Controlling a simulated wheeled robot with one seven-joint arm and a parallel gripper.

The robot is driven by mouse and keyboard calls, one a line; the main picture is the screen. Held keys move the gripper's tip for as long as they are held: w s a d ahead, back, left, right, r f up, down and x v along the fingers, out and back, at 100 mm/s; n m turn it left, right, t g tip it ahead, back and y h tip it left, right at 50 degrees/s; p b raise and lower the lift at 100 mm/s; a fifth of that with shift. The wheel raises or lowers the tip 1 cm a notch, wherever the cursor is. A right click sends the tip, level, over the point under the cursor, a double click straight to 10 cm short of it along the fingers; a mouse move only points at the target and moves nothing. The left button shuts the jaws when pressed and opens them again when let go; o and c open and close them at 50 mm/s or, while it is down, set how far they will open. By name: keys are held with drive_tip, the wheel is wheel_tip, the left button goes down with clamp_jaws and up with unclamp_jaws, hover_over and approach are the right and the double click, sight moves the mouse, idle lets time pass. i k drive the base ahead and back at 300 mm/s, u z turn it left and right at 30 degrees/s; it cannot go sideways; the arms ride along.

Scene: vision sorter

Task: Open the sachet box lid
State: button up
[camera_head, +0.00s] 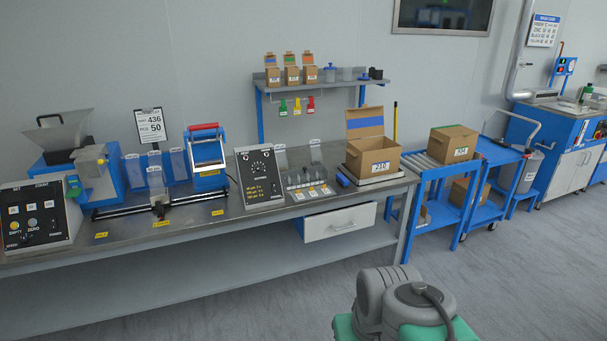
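No thing is plainly marked as the sachet box, and I cannot tell which one it is. Three small brown cartons stand on the wall shelf: a left one (273,76), a middle one (291,75) and a right one (309,74), each with a raised flap bearing a coloured patch. A larger cardboard box (374,158) labelled 210 stands on the bench's right end with its blue-striped flap up. Another cardboard box (453,144) stands farther right, and its top looks closed. My gripper is not in view; grey and green parts of my body show at the bottom right.
The long steel bench (215,215) carries a hopper machine (65,135), a control panel (260,176) and a slotted rack (309,189). A white drawer (340,223) hangs under it. A blue cart (497,155) stands to the right. The floor in front is clear.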

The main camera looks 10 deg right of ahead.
sight(305, 169)
drive_tip(key=z, duration=0.75)
drive_tip(key=i, duration=1.9)
drive_tip(key=u, duration=0.65)
drive_tip(key=i, duration=0.9)
drive_tip(key=u, duration=1.35)
drive_tip(key=i, duration=0.5)
drive_tip(key=u, duration=0.35)
